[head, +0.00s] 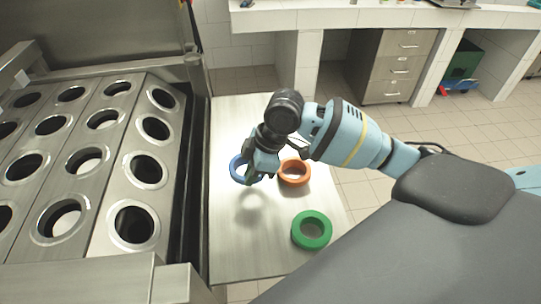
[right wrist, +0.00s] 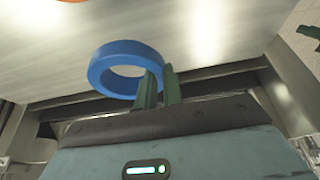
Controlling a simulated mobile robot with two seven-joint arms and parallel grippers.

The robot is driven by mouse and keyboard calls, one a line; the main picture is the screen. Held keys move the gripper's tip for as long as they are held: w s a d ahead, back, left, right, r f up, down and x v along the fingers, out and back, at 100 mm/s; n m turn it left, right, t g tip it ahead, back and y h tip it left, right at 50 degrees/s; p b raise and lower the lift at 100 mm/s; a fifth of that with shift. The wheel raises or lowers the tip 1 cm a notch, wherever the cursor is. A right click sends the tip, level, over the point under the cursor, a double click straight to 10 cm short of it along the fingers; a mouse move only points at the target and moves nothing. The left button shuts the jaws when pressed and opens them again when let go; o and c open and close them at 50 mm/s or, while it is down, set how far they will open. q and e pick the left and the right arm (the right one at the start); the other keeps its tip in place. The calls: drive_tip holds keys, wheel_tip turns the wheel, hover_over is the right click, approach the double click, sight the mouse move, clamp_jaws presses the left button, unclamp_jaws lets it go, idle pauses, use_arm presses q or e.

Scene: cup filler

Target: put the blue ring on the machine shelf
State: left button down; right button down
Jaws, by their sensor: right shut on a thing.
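The blue ring (head: 238,168) is held by my right gripper (head: 254,174), above the steel shelf (head: 240,245) beside the machine. In the right wrist view the blue ring (right wrist: 105,68) has one side of its wall between the two fingers (right wrist: 158,88). A shadow lies on the shelf below, so the ring looks lifted clear. In the head view the gripper covers part of the ring. My left gripper is not in view.
An orange ring (head: 294,179) and a green ring (head: 325,230) lie on the shelf. The machine's steel plate (head: 100,165) with several round holes is at left. The near left part of the shelf is clear. A counter with drawers (head: 395,68) stands at the back.

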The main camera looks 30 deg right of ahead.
drive_tip(key=w+d, duration=0.1)
drive_tip(key=d, duration=0.2)
drive_tip(key=w+d, duration=0.2)
drive_tip(key=d, duration=0.1)
drive_tip(key=w+d+f, duration=0.1)
drive_tip(key=w+d, duration=0.1)
drive_tip(key=d, duration=0.1)
drive_tip(key=shift+w+d, duration=0.2)
drive_tip(key=shift+d+f, duration=0.15)
drive_tip(key=shift+f, duration=1.6)
drive_tip(key=shift+f, duration=0.15)
drive_tip(key=c, duration=1.5)
unclamp_jaws()
drive_tip(key=shift+c, duration=0.2)
drive_tip(key=v, duration=1.2)
